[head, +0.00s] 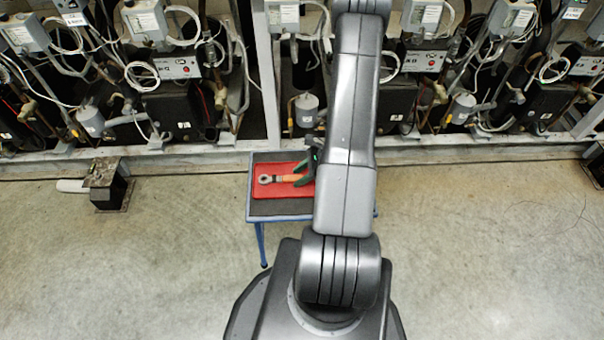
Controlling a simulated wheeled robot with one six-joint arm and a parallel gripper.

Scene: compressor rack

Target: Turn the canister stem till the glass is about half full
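Several small grey canisters stand along the rack: one (306,110) behind the table, one (91,121) at the left and one (461,108) at the right. I cannot tell which one the task means. Stems and a sight glass are too small to make out. A ratchet wrench (266,179) with an orange handle lies on a red mat (276,192). My gripper (306,172) seems to be the dark, green-marked part at the handle's right end, mostly hidden by my arm. I cannot see whether it touches the wrench or is open or shut.
The mat lies on a small blue-edged table (281,210) in front of the rack. Pipes, cables and grey boxes (145,20) crowd the rack. A low rail (200,155) runs along its foot. A dark block (106,187) stands on the floor at left.

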